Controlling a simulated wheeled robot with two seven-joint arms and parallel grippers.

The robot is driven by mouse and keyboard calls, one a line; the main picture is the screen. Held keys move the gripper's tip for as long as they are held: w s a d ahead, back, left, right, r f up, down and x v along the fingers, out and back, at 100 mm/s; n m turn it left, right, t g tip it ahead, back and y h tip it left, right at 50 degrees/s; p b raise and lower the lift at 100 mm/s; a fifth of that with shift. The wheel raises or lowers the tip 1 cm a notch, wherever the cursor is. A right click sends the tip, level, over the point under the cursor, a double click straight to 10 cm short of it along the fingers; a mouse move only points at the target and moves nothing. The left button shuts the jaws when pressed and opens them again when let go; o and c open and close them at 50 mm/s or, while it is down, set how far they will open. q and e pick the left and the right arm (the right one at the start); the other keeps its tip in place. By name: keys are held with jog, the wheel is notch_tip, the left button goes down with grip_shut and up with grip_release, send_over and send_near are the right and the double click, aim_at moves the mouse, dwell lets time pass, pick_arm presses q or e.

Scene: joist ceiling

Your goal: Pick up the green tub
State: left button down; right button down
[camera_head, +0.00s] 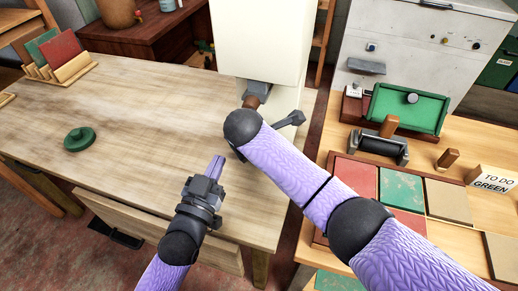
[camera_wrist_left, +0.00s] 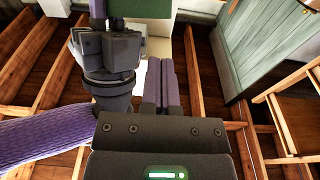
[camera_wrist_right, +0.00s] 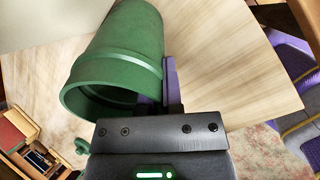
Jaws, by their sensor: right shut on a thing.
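The green tub (camera_wrist_right: 135,40) fills the upper left of the right wrist view, with its open rim toward the lower left. My right gripper (camera_wrist_right: 160,88) is shut on the tub's wall near the rim, one finger at the inner side and one at the outer. I cannot tell whether the tub touches the table. In the head view the tub and right fingers are hidden. My left gripper (camera_head: 217,165) is empty over the table's front right part; its fingers are together in the left wrist view (camera_wrist_left: 160,82) too.
A round green lid-like piece (camera_head: 79,138) lies on the wooden table (camera_head: 140,95). A rack with coloured boards (camera_head: 62,52) stands at the far left. At right, another table holds a green tray (camera_head: 395,105) and coloured panels (camera_head: 400,188). The first table's middle is clear.

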jog(key=shift+s+f, duration=0.1)
jog(key=shift+f, duration=0.1)
pick_arm(q)
jog(key=shift+s+a+f, duration=0.15)
jog(key=shift+s+a, duration=0.1)
jog(key=shift+s, duration=0.4)
